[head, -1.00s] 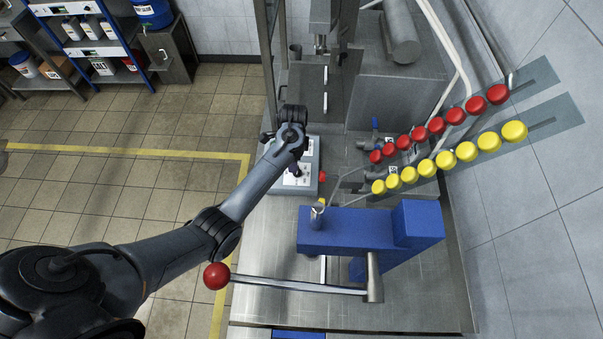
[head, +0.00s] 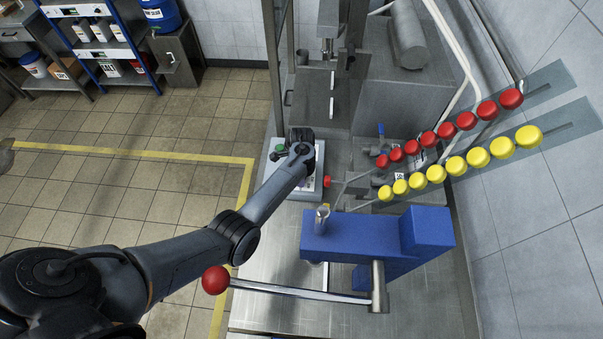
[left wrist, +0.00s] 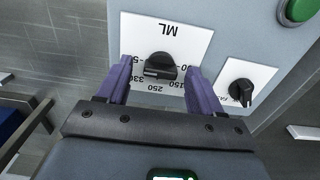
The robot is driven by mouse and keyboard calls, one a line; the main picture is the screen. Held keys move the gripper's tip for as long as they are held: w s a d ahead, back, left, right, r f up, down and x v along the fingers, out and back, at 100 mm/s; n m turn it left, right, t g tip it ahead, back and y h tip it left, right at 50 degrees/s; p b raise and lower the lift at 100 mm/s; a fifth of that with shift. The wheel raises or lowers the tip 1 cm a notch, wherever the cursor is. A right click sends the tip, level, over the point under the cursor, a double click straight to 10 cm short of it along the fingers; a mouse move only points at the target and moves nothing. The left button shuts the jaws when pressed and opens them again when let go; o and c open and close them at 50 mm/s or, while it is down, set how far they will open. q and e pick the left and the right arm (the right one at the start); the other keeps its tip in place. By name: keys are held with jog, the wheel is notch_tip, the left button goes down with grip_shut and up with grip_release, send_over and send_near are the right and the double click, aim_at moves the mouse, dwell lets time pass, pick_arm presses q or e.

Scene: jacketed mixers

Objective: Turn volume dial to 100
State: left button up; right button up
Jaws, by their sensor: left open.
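The volume dial (left wrist: 160,65) is a black knob on a white plate (left wrist: 188,30) marked ML, with 50, 150, 250 and 330 partly readable around it. My left gripper (left wrist: 160,76) is open, with one purple finger on each side of the dial and visible gaps between. I cannot tell which number the dial points to. In the head view, my left gripper (head: 301,160) is over the grey control box (head: 308,188). My wrist hides its fingers and the dial there. My right gripper is not in view.
A second black knob (left wrist: 241,92) sits close to the right finger. A green button (left wrist: 297,10) is on the same panel. A red button (head: 328,181) sticks out from the box's side. A blue block (head: 345,235) and red-balled lever (head: 215,280) stand nearer.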

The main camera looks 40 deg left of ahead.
pick_arm(q)
jog(key=shift+f, duration=0.1)
jog(key=shift+c, duration=0.3)
jog(key=c, duration=1)
